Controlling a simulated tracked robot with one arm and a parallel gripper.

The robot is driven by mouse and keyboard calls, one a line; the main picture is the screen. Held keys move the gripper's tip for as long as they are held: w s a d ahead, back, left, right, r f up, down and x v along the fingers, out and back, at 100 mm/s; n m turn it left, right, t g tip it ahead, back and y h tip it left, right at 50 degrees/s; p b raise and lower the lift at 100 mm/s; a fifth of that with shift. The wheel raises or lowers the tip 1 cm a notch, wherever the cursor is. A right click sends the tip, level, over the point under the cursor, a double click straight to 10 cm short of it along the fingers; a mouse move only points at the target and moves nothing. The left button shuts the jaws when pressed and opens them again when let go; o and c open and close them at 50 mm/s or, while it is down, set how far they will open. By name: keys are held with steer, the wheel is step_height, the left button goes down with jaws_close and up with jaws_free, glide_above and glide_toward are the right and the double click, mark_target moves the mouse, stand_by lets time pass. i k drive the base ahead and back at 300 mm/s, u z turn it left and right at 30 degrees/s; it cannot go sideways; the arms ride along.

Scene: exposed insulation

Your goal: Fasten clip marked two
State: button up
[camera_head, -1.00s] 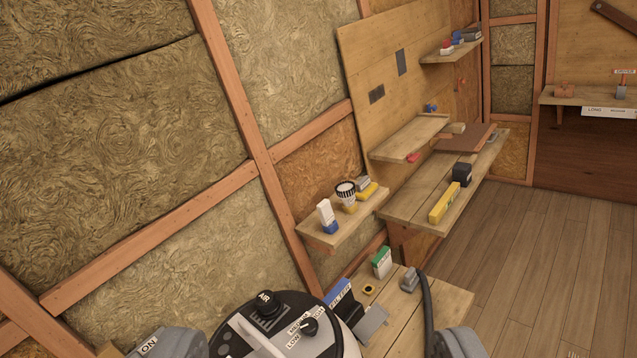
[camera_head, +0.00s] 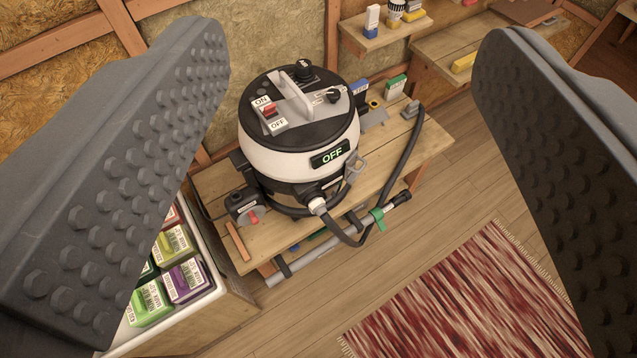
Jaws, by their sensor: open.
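A round vacuum (camera_head: 285,150) with a black lid and white body stands on a low wooden bench. No mark "two" is legible in view. My gripper (camera_head: 350,55) is open and empty, its two dark studded fingers wide apart at the left and right of the picture. The vacuum shows between and beyond them, and neither finger appears to touch it.
A grey tube (camera_head: 330,250) and black hose (camera_head: 408,150) hang at the bench's front. A white-rimmed box of several coloured packs (camera_head: 180,280) stands lower left. A red rug (camera_head: 470,300) lies on the wooden floor. Shelves (camera_head: 385,32) line the back wall.

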mark_target(369, 119)
steer(key=u, duration=0.2)
steer(key=k, duration=0.75)
steer(key=z, duration=0.35)
steer(key=i, duration=0.6)
steer(key=z, duration=0.65)
steer(key=i, duration=1.45)
steer(key=u, duration=0.7)
steer(key=i, duration=0.75)
steer(key=u, duration=0.45)
steer(key=k, duration=0.85)
steer(key=u, duration=0.05)
